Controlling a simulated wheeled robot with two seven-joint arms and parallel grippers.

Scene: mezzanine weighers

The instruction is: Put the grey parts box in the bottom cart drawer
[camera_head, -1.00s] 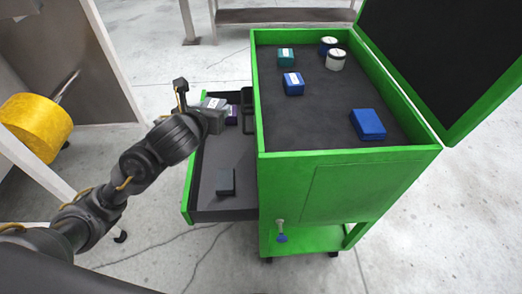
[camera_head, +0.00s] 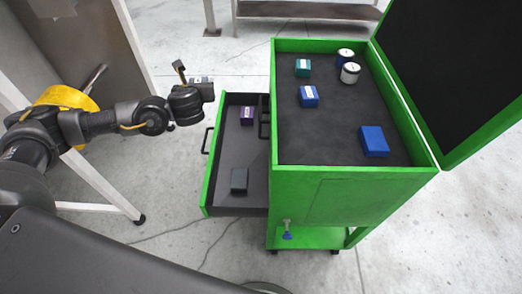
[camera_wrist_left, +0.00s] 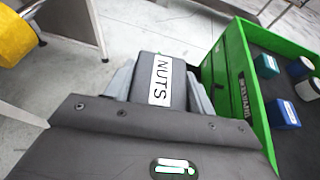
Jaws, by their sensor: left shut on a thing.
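My left gripper (camera_head: 196,90) is shut on a grey box with a white "NUTS" label. The held box (camera_wrist_left: 145,72) sits between the two fingers in the left wrist view, and in the head view it is small and partly hidden by the gripper. The gripper is in the air, left of the green cart (camera_head: 340,200) and beside the far left corner of its open drawer (camera_head: 208,175). Inside the drawer lie a purple box (camera_head: 247,116) towards the back and a dark grey box (camera_head: 239,181) towards the front. I cannot tell which drawer level is open. My right gripper is out of view.
The cart top (camera_head: 310,140) holds a blue box (camera_head: 373,141), a smaller blue box (camera_head: 309,96), a teal box (camera_head: 303,68) and two round containers. Its green-edged lid (camera_head: 450,80) stands open at right. A yellow roll (camera_head: 66,98) is at left. The drawer's middle is bare.

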